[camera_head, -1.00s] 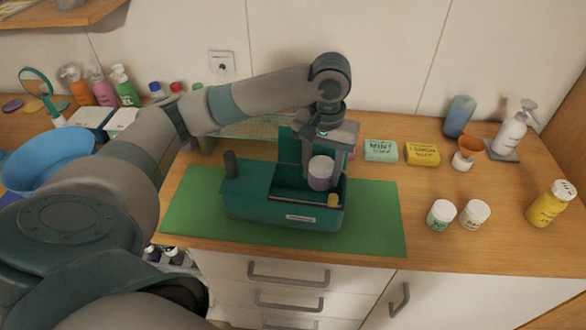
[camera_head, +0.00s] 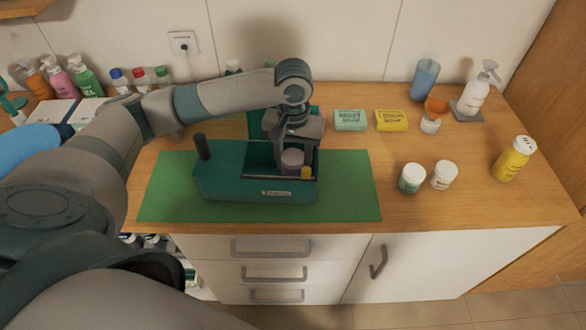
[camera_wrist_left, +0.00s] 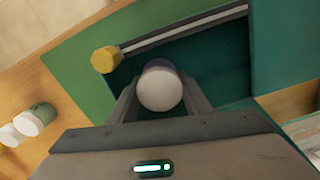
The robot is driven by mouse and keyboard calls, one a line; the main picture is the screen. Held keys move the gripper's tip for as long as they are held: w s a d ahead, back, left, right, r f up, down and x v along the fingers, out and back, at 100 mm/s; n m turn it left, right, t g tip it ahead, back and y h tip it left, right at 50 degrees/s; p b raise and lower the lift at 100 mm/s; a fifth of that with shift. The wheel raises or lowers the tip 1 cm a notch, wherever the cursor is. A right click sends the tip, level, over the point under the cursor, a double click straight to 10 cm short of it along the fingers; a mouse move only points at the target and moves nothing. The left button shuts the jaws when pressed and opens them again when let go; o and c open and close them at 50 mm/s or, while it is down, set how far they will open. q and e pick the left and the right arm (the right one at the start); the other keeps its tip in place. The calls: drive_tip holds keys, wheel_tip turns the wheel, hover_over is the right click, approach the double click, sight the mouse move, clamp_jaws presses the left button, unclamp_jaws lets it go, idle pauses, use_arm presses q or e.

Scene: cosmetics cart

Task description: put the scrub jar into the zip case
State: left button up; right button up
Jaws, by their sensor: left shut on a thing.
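The scrub jar (camera_head: 292,161), purple with a white lid, is held upright by my left gripper (camera_head: 285,155). The lid also shows between the fingers in the left wrist view (camera_wrist_left: 160,88). The teal zip case (camera_head: 255,190) stands open on the green mat, its lid raised at the back. The jar is over or inside the case's right part; its underside is hidden, so I cannot tell whether it touches the floor. A yellow knob (camera_wrist_left: 105,59) sits at the end of the case's zip. My right gripper is not in view.
The green mat (camera_head: 350,197) lies under the case. To the right stand two white-lidded jars (camera_head: 412,178), a yellow bottle (camera_head: 513,158) and a pump bottle (camera_head: 478,88). Mint and yellow soap boxes (camera_head: 391,121) lie behind. Several bottles (camera_head: 82,75) stand at the back left.

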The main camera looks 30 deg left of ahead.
sight(294, 155)
use_arm(q)
drive_tip(key=shift+f, duration=0.15)
drive_tip(key=shift+f+p, duration=0.45)
drive_tip(key=shift+f, duration=1.3)
drive_tip(key=o, duration=0.8)
drive_tip(key=shift+f, duration=0.1)
drive_tip(key=shift+r, duration=0.8)
wheel_tip(294, 155, up, 9)
drive_tip(key=b, duration=0.2)
drive_tip(key=shift+r+b, duration=0.2)
drive_tip(key=shift+b, duration=0.15)
drive_tip(key=shift+r, duration=0.65)
